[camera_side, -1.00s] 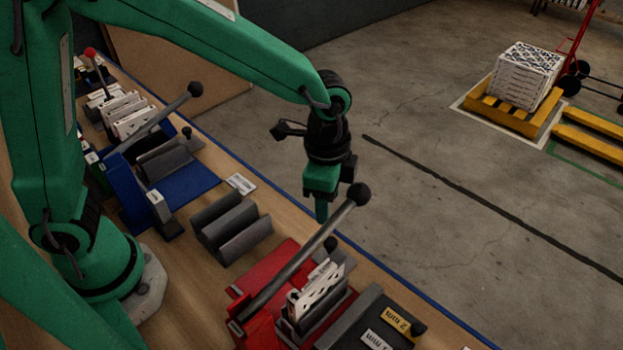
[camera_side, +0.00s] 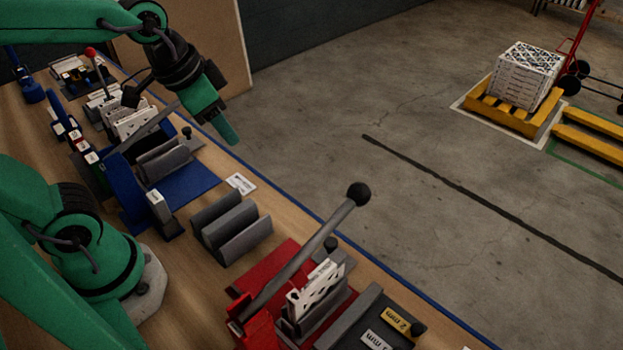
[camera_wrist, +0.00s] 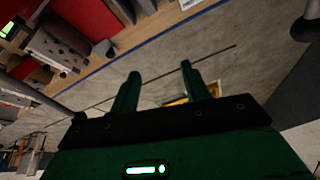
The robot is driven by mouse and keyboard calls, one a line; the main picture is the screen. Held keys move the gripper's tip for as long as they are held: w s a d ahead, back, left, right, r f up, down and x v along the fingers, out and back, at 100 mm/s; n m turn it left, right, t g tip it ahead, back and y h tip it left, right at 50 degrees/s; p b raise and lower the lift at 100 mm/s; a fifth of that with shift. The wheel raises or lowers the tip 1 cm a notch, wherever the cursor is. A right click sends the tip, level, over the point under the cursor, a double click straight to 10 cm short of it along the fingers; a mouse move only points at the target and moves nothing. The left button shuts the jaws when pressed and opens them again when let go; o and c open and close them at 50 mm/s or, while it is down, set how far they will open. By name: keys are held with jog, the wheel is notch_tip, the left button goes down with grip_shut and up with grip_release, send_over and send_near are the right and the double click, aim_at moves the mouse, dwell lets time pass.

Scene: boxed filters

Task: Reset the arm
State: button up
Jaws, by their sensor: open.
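My green arm is raised and folded back over the left part of the bench in the side view. My gripper (camera_side: 229,135) points down and to the right, above the bench's far blue edge, near the blue fixture. In the wrist view my gripper (camera_wrist: 160,78) shows two green fingers set apart with nothing between them. It touches nothing that I can see.
A red lever fixture (camera_side: 262,330) holds a white perforated part (camera_side: 318,287). A grey slotted rack (camera_side: 232,225) and a blue fixture (camera_side: 128,190) stand on the wooden bench (camera_side: 190,262).

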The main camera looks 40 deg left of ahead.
jog(key=shift+s+a+r+n+t+y, duration=0.2)
jog(key=shift+s+a+n+t, duration=0.1)
jog(key=shift+s+a+n, duration=0.7)
jog(key=shift+s+a+r+n+t+y, duration=0.15)
jog(key=shift+s+a+n+t, duration=0.15)
jog(key=shift+s+a+n, duration=0.65)
